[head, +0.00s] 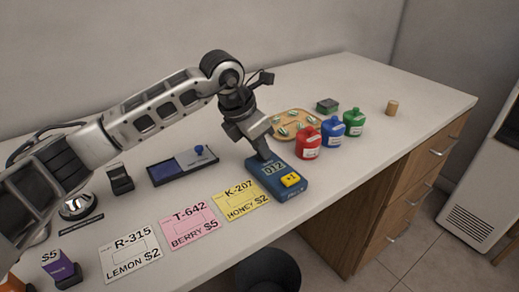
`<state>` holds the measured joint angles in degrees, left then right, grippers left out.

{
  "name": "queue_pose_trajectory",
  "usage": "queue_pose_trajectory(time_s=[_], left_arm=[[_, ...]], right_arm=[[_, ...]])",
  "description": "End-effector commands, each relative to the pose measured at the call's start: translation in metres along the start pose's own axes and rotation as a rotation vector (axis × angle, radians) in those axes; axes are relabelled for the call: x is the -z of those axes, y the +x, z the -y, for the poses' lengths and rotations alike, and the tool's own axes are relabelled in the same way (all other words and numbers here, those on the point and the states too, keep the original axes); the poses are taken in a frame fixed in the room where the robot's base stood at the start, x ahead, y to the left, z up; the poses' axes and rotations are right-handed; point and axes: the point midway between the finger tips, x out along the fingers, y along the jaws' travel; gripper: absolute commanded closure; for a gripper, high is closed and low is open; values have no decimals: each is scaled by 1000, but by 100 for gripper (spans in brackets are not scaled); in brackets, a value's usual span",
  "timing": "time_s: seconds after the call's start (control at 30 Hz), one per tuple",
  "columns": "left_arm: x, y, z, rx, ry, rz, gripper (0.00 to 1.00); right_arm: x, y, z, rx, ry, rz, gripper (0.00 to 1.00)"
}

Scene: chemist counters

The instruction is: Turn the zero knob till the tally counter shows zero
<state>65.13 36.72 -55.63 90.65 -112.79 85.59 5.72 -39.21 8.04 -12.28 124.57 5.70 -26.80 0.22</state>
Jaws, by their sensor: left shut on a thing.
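The tally counter (292,192) is a blue box near the middle of the counter top, with a yellow button (290,180) on its front half. Its display (273,169) seems to read 012. My left gripper (264,154) points down at the back end of the tally counter, its jaws shut. The zero knob is hidden between its fingers there.
Red (308,143), blue (333,132) and green (354,122) bottles stand to the right, by a wooden tray (283,118) of small items. Price cards (246,199) lie left of the tally counter. A blue-black tray (183,168) sits behind them. The right end is mostly clear.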

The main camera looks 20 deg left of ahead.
Motion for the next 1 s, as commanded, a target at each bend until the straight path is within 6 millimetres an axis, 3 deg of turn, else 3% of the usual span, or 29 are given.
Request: queue_pose_trajectory(time_s=[1.0], left_arm=[[-5, 0, -7, 346, 841, 3, 100]], right_arm=[[-8, 2, 1, 5, 21, -8, 100]])
